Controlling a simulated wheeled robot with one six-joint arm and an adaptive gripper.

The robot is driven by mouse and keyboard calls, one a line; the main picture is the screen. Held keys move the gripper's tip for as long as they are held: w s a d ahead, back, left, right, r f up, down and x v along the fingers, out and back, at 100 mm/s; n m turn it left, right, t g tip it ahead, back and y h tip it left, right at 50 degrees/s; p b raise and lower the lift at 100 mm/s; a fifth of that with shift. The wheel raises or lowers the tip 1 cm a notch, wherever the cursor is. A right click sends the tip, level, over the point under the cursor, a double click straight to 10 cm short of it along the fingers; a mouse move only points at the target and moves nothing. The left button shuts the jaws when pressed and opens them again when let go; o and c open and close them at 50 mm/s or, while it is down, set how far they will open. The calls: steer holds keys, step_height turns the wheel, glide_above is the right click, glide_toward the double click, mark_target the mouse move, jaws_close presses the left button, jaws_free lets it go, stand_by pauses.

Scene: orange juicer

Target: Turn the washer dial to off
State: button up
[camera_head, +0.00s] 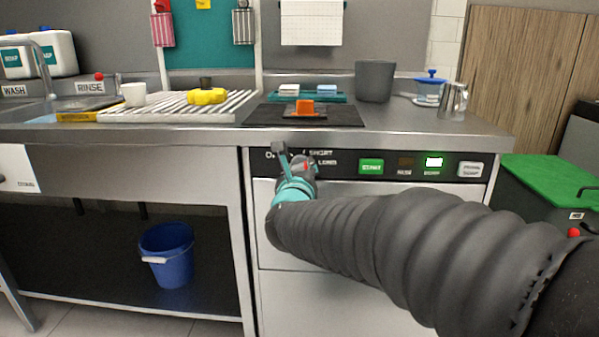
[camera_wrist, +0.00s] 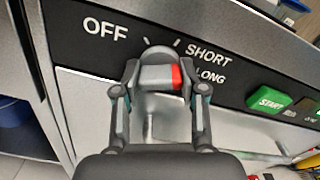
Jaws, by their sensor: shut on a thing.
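The washer dial (camera_wrist: 158,54) is a grey knob with a raised bar and a red mark at the bar's right end. It sits on the black control panel between the OFF label (camera_wrist: 105,29) at left and the SHORT (camera_wrist: 208,56) and LONG labels at right. The red end faces right, towards the SHORT and LONG side. My gripper (camera_wrist: 159,78) is shut on the dial, with one finger on each side of its bar. In the head view, my gripper (camera_head: 295,171) is at the panel's left end and hides most of the dial.
A green START button (camera_head: 371,166) and a lit green indicator (camera_head: 433,162) are on the panel to the right. The steel counter (camera_head: 420,125) overhangs the panel. A blue bucket (camera_head: 167,256) stands at left below, and a green-lidded bin (camera_head: 555,180) at right.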

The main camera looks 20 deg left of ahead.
steer(key=n+b, duration=0.1)
steer(key=n, duration=0.4)
steer(key=shift+b, duration=0.3)
steer(key=n, duration=0.6)
steer(key=shift+r+n+p, duration=0.15)
steer(key=shift+n+p, duration=0.15)
steer(key=shift+p, duration=0.1)
steer(key=n+p, duration=0.2)
steer(key=n, duration=0.4)
steer(key=shift+r, duration=0.1)
steer(key=n+p, duration=0.2)
steer(key=n, duration=0.3)
steer(key=shift+p, duration=0.3)
steer(key=o, duration=1.2)
steer(key=shift+c, duration=0.2)
